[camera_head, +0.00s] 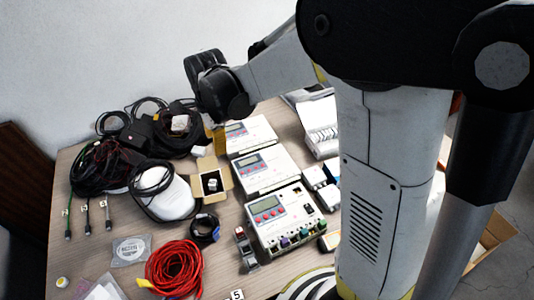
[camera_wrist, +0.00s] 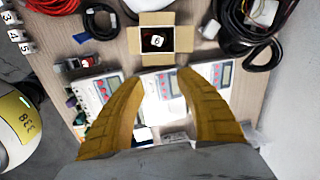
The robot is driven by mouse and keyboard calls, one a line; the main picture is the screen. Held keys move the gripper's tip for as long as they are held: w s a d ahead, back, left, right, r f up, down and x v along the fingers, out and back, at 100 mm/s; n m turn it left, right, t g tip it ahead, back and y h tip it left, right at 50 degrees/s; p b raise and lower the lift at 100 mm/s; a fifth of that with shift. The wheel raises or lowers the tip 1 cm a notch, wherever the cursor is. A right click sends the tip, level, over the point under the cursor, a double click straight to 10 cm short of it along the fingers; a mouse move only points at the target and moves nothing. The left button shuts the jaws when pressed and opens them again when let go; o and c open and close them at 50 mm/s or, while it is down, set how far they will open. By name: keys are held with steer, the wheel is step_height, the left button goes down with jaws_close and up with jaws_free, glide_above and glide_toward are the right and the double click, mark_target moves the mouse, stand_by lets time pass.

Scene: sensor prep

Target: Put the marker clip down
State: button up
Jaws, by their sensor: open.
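My gripper (camera_wrist: 163,78) is open, its two tan fingers spread wide in the wrist view with nothing held between them. A small white block marked 6 (camera_wrist: 157,41) lies inside an open cardboard box (camera_wrist: 157,18), beyond the fingertips. I cannot tell for sure whether this block is the marker clip. The box also shows in the head view (camera_head: 226,176), with a pale piece inside. In the head view my wrist is above the back of the table, and the fingers are mostly hidden.
White instrument units (camera_head: 265,168) stand in a row right of the box. A red cable coil (camera_head: 174,268), black cables (camera_head: 100,167) and a white rounded device (camera_head: 172,196) crowd the left. Small numbered tags (camera_wrist: 14,35) show at the wrist view's left. Bare tabletop (camera_head: 120,223) shows at front left.

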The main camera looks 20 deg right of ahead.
steer(key=s+d+r+n+t, duration=0.2)
steer(key=s+d+r+n, duration=0.2)
steer(key=s+n, duration=0.4)
steer(key=s+d+r+n+t, duration=0.3)
steer(key=s+r+n, duration=0.3)
steer(key=s+n, duration=0.3)
steer(key=shift+s+d+n, duration=0.3)
steer(key=shift+s+d, duration=0.2)
steer(key=shift+s, duration=0.45)
steer(key=shift+r, duration=0.1)
